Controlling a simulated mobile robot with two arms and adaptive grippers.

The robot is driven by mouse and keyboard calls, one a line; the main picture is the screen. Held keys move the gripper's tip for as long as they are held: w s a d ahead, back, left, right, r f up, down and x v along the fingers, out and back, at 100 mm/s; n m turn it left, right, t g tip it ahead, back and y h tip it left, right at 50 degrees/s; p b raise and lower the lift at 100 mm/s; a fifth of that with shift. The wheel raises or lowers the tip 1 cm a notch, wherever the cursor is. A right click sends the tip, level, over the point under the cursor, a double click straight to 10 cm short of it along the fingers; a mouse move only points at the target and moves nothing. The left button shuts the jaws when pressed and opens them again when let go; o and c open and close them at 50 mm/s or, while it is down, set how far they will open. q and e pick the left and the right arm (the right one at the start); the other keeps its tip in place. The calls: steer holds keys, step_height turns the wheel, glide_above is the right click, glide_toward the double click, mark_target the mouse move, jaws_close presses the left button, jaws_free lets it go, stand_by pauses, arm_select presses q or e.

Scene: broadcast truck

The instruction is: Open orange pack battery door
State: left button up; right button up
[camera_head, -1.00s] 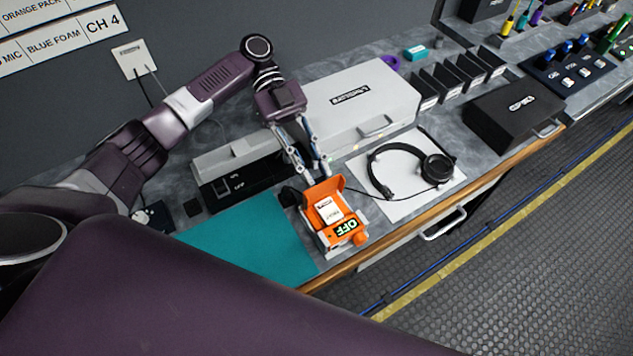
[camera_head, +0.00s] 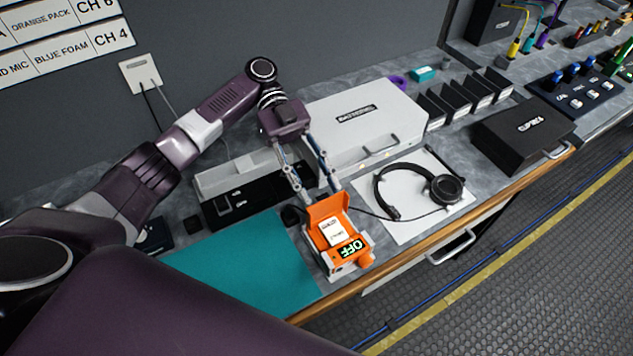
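The orange pack (camera_head: 340,236) lies at the front edge of the counter, beside the teal mat. Its face shows a white label and a green "OFF" display (camera_head: 353,249). An orange flap (camera_head: 327,208), which looks like the battery door, stands raised at the end of the pack nearest the wall. My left gripper (camera_head: 320,196) points down at that end from behind. Its two fingers are apart, one towards each side of the flap. I cannot tell whether they touch it, as the tips are partly hidden behind the pack. My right gripper is not in view.
A headset (camera_head: 388,190) lies on a white sheet right of the pack, its cable running towards the pack. A grey case (camera_head: 340,140) and a black device (camera_head: 230,207) stand behind. The teal mat (camera_head: 240,268) is clear. A black box (camera_head: 507,140) is further right.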

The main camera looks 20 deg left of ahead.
arm_select(q)
steer(key=shift+v, duration=3.75)
